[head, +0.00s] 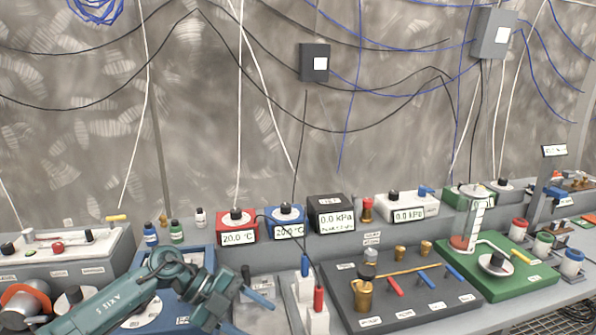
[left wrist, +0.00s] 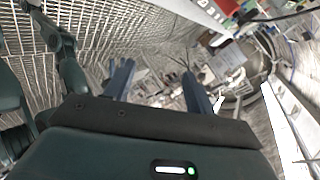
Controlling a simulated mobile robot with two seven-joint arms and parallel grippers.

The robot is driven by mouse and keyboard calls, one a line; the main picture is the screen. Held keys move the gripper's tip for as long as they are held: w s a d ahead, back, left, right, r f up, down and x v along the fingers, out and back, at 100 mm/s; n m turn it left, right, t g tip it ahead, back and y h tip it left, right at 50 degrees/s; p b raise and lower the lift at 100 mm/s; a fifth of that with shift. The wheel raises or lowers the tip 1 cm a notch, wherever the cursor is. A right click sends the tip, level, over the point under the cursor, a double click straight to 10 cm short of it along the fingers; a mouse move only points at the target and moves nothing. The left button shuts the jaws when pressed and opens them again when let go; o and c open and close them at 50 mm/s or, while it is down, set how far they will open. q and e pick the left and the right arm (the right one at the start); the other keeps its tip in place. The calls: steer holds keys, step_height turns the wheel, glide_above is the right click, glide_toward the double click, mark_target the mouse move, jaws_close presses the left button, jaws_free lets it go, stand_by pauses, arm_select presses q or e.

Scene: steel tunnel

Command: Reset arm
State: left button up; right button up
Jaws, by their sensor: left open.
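My left arm (head: 125,295) comes in from the lower left of the head view, in front of the bench. Its wrist end is bent down near the blue tray. My left gripper (left wrist: 158,80) shows in the left wrist view with its two dark blue fingers spread apart and nothing between them. The fingers point at blurred, distant bench items and wire mesh. My right gripper is in neither view.
A dark grey board (head: 440,300) with brass parts and red and blue handles stands right of my arm. A green board (head: 540,275) holds a clear cylinder (head: 468,222). Red (head: 237,226) and blue (head: 285,218) meters stand behind. Cables hang along the wall.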

arm_select(q)
steer(key=s+d+n+t+h, duration=0.45)
steer(key=d+h, duration=0.25)
steer(key=d, duration=0.2)
steer(key=s+a+f+n+t+y, duration=0.3)
steer(key=s+a+f+n+y, duration=0.4)
steer(key=s+f+n, duration=0.2)
steer(key=s+a+f+n+t+y, duration=0.3)
steer(key=s+a+f+n+y, duration=0.4)
steer(key=f+n, duration=0.4)
steer(key=s+a+n, duration=0.1)
steer(key=s+n, duration=0.1)
steer(key=shift+s+y, duration=0.3)
steer(key=shift+s, duration=0.05)
steer(key=shift+f+n, duration=0.1)
steer(key=shift+n, duration=0.15)
